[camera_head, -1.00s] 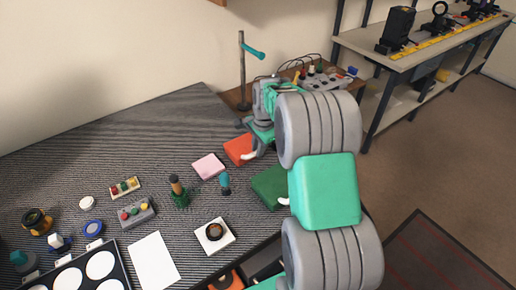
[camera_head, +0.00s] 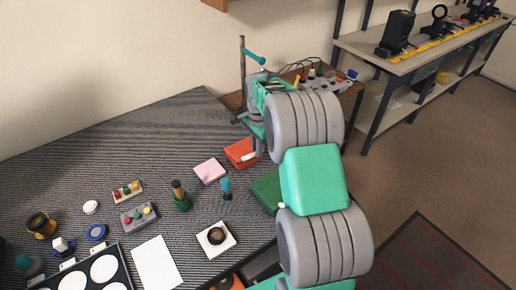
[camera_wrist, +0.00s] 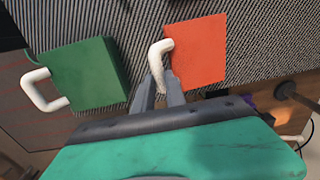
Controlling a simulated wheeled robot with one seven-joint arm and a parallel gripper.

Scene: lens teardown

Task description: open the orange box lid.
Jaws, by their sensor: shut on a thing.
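The orange box (camera_head: 238,152) sits at the right part of the striped table, partly behind my arm. Its orange lid (camera_wrist: 199,50) with a white handle (camera_wrist: 157,54) fills the upper middle of the wrist view. The lid looks flat and closed. My gripper (camera_wrist: 158,84) is shut on the white handle at the lid's near left edge. In the head view my gripper (camera_head: 258,146) is at the box's right edge, and its fingertips are hard to make out.
A green box (camera_head: 265,190) with a white handle (camera_wrist: 42,90) lies beside the orange box. A pink block (camera_head: 209,171), a blue-topped tool (camera_head: 226,187) and a green-based post (camera_head: 181,198) stand to the left. A metal stand (camera_head: 242,75) rises behind.

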